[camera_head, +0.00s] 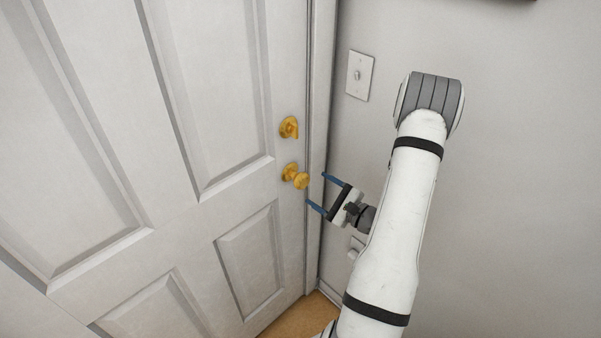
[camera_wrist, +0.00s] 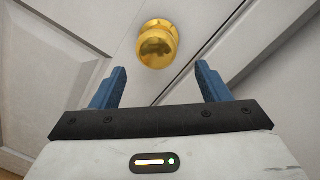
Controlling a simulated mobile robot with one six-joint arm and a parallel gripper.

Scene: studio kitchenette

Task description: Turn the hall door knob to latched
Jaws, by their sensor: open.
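The white panelled hall door (camera_head: 225,80) fills the left of the head view and looks closed against its frame. Its round brass knob (camera_head: 299,179) sits near the door's right edge, below a brass deadbolt turn (camera_head: 289,127). My gripper (camera_head: 315,192) is open and empty, just right of the knob, with its blue fingers pointing toward it. In the wrist view the knob (camera_wrist: 157,46) lies ahead of the open gripper (camera_wrist: 160,82), roughly centred between the fingers and beyond their tips. No contact shows. Whether the latch is engaged cannot be seen.
A light switch plate (camera_head: 360,76) is on the grey wall right of the door frame (camera_head: 322,90). Another wall plate (camera_head: 355,250) is partly hidden behind my arm. A strip of brown floor (camera_head: 300,316) shows at the bottom.

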